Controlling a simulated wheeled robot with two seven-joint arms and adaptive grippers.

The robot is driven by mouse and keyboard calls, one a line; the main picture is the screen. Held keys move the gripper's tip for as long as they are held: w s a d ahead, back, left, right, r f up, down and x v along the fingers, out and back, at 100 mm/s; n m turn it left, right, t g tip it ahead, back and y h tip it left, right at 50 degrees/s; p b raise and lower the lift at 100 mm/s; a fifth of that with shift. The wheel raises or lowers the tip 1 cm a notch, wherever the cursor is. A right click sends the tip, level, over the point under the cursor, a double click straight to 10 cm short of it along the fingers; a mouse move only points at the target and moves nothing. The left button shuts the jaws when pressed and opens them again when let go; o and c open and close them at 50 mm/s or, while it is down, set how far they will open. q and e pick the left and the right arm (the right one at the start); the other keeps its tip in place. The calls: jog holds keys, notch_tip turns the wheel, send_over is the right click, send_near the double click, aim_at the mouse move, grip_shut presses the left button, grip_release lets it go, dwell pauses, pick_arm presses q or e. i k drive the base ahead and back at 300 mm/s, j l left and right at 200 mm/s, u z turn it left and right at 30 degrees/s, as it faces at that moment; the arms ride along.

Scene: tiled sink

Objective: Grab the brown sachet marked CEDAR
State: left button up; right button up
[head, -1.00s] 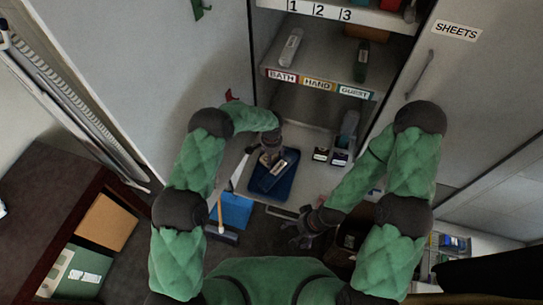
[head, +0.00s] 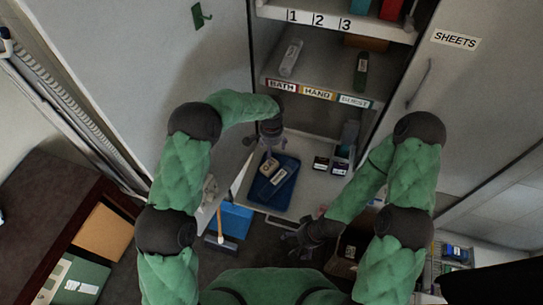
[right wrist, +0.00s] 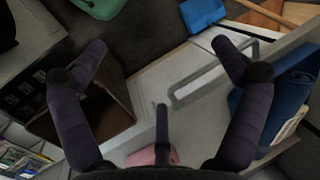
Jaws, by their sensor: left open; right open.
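A small brownish packet with a pale label (head: 268,167) lies in a dark blue tray (head: 270,201) on the cabinet's low pull-out surface. It may be the CEDAR sachet, but its print is too small to read. A second pale label (head: 279,176) shows just beside it on something dark blue. My left gripper (head: 265,147) is open and empty, just behind and above the packet. My right gripper (head: 293,244) is open and empty, low in front of the pull-out; its spread fingers show in the right wrist view (right wrist: 160,60).
Two small dark labelled boxes (head: 320,164) stand right of the tray. Shelves marked BATH, HAND, GUEST (head: 317,93) overhang behind. A blue dustpan (head: 234,218) and a brush are on the floor at left. A brown open box (right wrist: 85,110) is beside my right gripper.

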aim_at(321, 164)
jog(key=k+j, duration=0.25)
jog(key=k, duration=0.25)
jog(key=k+j, duration=0.2)
jog(key=k, duration=0.25)
